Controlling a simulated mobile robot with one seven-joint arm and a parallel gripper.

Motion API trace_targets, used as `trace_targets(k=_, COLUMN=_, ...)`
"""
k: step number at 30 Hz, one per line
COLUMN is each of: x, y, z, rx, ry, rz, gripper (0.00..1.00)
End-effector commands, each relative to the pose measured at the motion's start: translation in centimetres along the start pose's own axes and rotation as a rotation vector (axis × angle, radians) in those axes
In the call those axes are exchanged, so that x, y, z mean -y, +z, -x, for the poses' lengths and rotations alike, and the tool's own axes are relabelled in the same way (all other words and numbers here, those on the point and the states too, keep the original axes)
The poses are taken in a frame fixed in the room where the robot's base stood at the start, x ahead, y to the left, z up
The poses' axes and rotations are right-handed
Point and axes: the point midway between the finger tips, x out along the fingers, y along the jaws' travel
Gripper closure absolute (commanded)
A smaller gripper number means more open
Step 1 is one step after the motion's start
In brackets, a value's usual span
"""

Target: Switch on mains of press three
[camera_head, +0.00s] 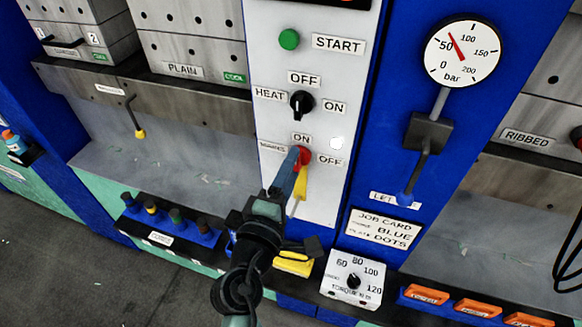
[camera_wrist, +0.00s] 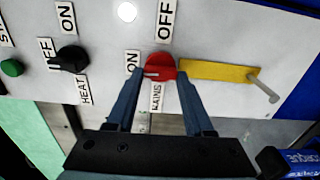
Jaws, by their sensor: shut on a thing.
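The red mains knob (camera_head: 305,156) sits on the white panel between labels ON above, OFF to the right and a mains label to the left. In the wrist view the red knob (camera_wrist: 160,62) has a pale line that seems to point toward ON. My gripper (camera_head: 298,160) is shut on this knob, one blue finger on each side of it in the wrist view. A yellow strip (camera_wrist: 218,71) extends from the knob, downward in the head view, with a pale rod near its end. My fingers partly hide the knob in the head view. No press number is readable.
Above are the black heat knob (camera_head: 302,104) and green START button (camera_head: 289,39). A gauge (camera_head: 462,53) and lever (camera_head: 425,150) stand to the right. Below are a torque dial box (camera_head: 350,298), orange blocks (camera_head: 478,308) and a rack of several small-handled items (camera_head: 190,236).

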Motion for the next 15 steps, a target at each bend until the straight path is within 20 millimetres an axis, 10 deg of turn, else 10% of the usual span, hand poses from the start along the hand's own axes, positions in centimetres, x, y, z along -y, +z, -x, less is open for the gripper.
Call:
trace_targets(k=5, x=0.11, y=-0.02, z=0.03, rx=0.000, ry=-0.001, rz=0.005, gripper=1.00)
trace_targets(k=6, x=0.11, y=-0.02, z=0.03, rx=0.000, ry=-0.001, rz=0.005, gripper=0.42)
trace_targets(k=10, x=0.08, y=-0.02, z=0.03, rx=0.000, ry=-0.001, rz=0.003, gripper=0.19)
trace_targets(k=15, x=0.05, y=-0.01, z=0.01, rx=0.000, ry=-0.001, rz=0.002, gripper=0.18)
